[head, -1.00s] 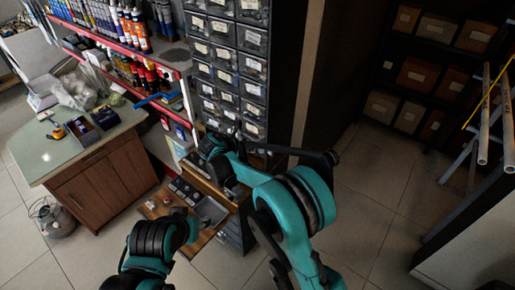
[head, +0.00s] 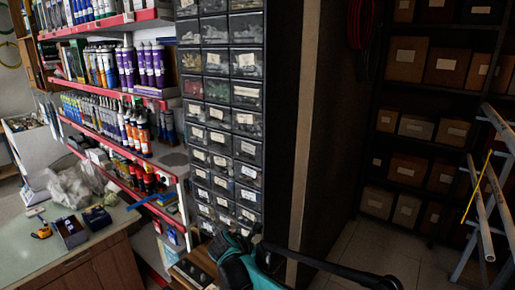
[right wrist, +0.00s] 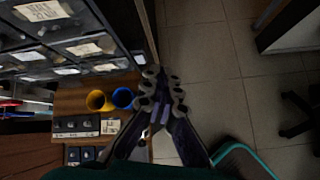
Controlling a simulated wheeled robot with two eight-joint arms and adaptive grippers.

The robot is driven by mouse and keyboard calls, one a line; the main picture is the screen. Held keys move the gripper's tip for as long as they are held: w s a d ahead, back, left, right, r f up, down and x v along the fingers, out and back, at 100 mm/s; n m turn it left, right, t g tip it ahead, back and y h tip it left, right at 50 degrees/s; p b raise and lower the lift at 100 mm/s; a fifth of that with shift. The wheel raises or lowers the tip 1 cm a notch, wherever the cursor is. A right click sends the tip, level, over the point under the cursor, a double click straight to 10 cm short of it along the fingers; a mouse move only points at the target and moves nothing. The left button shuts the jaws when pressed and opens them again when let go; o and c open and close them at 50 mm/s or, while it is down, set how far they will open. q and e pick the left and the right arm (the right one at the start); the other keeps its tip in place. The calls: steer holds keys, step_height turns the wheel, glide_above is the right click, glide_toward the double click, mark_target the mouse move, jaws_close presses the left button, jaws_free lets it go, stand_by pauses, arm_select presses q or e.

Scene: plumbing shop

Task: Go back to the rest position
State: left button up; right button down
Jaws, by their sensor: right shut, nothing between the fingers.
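My right gripper (right wrist: 163,88) shows in the right wrist view with its fingers together and nothing between them. It hangs over the tiled floor, just right of a wooden surface (right wrist: 70,98). In the head view, part of my teal and black right arm (head: 240,268) shows at the bottom middle, in front of the lower drawers; its fingertips cannot be made out there. My left arm and left gripper are out of both views.
A drawer cabinet (head: 232,120) stands close by the right arm. The wooden surface holds a yellow ring (right wrist: 97,100), a blue ring (right wrist: 122,97) and a dark box (right wrist: 76,126). A counter (head: 85,240) stands at left. Open floor (head: 352,255) lies at right.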

steer(key=s+d+r+m+g+y, duration=0.1)
steer(key=s+d+r+m+y, duration=0.35)
steer(key=s+d+m, duration=0.95)
steer(key=s+d+f+m, duration=0.2)
steer(key=s+m, duration=0.8)
steer(key=s, duration=0.7)
steer(key=shift+s+d+m+t+y, duration=0.15)
steer(key=shift+d+m+t+y, duration=0.2)
steer(key=shift+d+m, duration=0.1)
